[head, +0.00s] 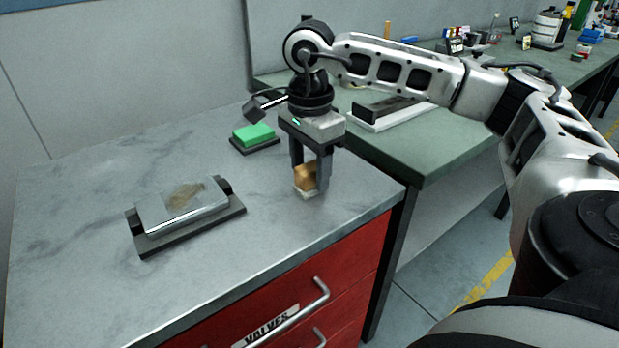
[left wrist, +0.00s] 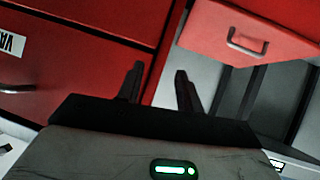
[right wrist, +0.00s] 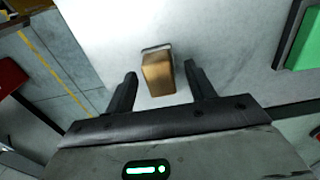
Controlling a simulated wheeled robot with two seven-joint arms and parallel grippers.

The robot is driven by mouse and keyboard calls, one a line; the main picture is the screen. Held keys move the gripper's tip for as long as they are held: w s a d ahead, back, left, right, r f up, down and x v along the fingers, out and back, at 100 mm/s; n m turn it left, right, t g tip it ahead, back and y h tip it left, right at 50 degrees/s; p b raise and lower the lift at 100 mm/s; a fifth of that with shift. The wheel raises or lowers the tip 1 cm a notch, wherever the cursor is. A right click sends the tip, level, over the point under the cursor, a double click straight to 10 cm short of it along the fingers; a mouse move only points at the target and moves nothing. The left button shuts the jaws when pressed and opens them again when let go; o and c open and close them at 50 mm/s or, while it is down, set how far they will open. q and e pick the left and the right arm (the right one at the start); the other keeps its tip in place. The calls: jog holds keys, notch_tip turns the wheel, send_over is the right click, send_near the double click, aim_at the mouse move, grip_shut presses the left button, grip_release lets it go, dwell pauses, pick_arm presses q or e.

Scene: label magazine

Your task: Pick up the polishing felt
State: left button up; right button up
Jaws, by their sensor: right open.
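The polishing felt seems to be the small tan block with a pale base (head: 305,180), standing on the grey marbled worktop near its right front edge. My right gripper (head: 311,180) points down over it, open, with a finger on either side. In the right wrist view the tan block (right wrist: 158,74) sits between the fingertips (right wrist: 159,70), with a gap visible on both sides. My left gripper (left wrist: 159,70) shows only in its own wrist view, open and empty in front of red drawers.
A green block on a dark base (head: 254,135) stands behind the felt. A metal plate on a dark holder (head: 185,208) lies to the left. Red drawers (head: 335,268) are below the worktop. A green bench (head: 425,150) with various items adjoins at right.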

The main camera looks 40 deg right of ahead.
jog(key=shift+f, duration=0.35)
jog(key=c, duration=1.1)
jog(key=shift+o, duration=0.2)
jog(key=shift+r, duration=0.15)
jog(key=shift+r, duration=0.25)
notch_tip(320, 180, up, 2)
jog(key=a+r+p, duration=0.1)
jog(key=a+r, duration=0.9)
jog(key=a, duration=0.4)
jog(key=shift+s+r, duration=0.15)
